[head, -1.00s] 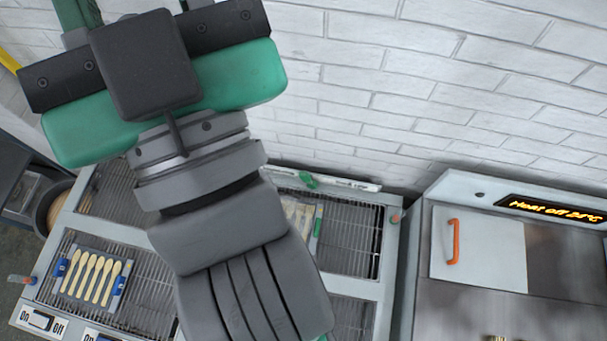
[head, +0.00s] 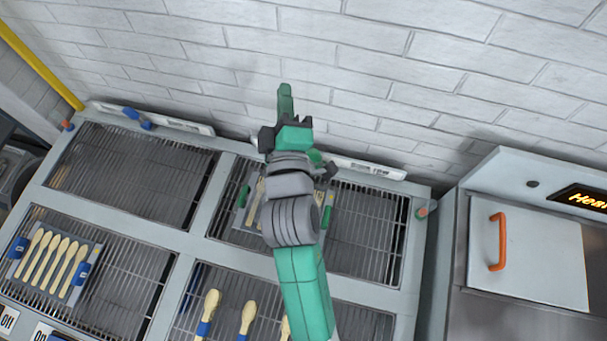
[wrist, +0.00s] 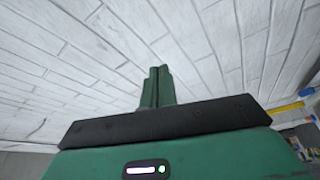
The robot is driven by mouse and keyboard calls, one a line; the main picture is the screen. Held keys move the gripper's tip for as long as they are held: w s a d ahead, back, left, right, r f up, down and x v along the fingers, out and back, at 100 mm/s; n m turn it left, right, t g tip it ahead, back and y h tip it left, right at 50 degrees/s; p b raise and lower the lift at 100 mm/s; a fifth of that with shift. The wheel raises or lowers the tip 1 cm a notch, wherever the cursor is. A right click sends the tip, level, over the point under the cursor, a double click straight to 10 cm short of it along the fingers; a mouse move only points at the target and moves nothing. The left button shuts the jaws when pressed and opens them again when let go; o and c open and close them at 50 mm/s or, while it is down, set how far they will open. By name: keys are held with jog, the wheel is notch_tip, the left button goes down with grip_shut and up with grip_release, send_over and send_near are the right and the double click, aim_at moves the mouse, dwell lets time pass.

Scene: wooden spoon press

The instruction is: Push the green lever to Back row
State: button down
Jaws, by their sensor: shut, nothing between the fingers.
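My gripper (head: 285,92) is shut and empty. In the head view its green fingers point up the picture and show against the white brick wall, above the rear edge of the rack. In the wrist view the fingers (wrist: 157,86) are pressed together with only the wall behind. The green lever (head: 315,157) shows just right of my gripper's body, at the rear label strip (head: 370,168). It is mostly hidden by my arm, so its exact setting and any contact cannot be told. The strip's lettering is too small to read.
A blue lever (head: 138,118) sits on the left rear strip. Wooden spoons (head: 52,262) lie on the front-left grill, with more below my arm. A steel cabinet with an orange handle (head: 497,242) stands at the right. The brick wall (head: 420,60) closes off the back.

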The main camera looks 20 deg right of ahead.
notch_tip(320, 180, down, 18)
jog(key=s+d+n+g+b, duration=0.1)
jog(key=d+n+g+b, duration=0.1)
jog(key=n+b, duration=0.25)
jog(key=n+g+b, duration=0.1)
jog(key=n+b, duration=0.3)
send_near(318, 160)
jog(key=a, duration=0.3)
jog(key=shift+w+a+f+y, duration=0.3)
jog(key=shift+a+f, duration=0.05)
jog(key=shift+a, duration=0.05)
jog(key=b+x, duration=0.2)
jog(key=x, duration=0.8)
jog(key=shift+a+r, duration=0.1)
jog(key=shift+r, duration=0.05)
